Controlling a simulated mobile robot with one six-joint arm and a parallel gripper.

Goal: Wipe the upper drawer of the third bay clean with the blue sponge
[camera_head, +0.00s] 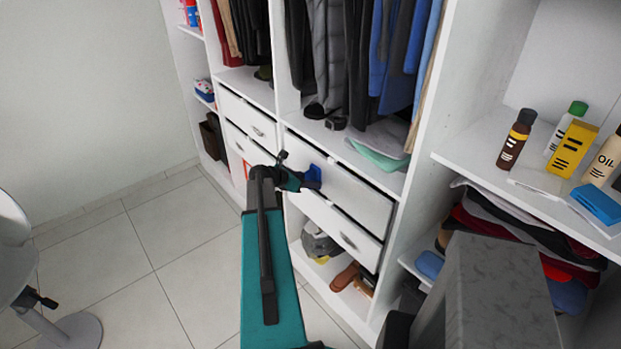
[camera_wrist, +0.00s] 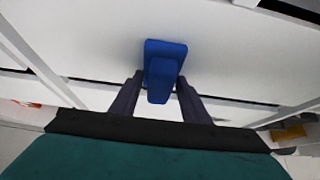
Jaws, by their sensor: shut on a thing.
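The blue sponge (camera_head: 314,174) is gripped between the fingers of my gripper (camera_head: 298,179). In the wrist view the sponge (camera_wrist: 165,48) sticks out past the dark fingertips of my gripper (camera_wrist: 159,84), against a white panel. The upper drawer (camera_head: 352,195) of the third bay is a white front below the hanging clothes. The sponge is at the left part of this front; the wrist view shows it at or very close to the white surface (camera_wrist: 85,40). Contact cannot be told for sure. No dirt marks are clear on the visible front.
A lower drawer (camera_head: 340,228) with a handle sits below, above a compartment with shoes (camera_head: 344,277). Folded clothes (camera_head: 375,150) lie above the upper drawer. Bottles (camera_head: 517,138) stand on the right shelf. A white chair (camera_head: 20,250) stands at left. The tiled floor (camera_head: 150,270) is clear.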

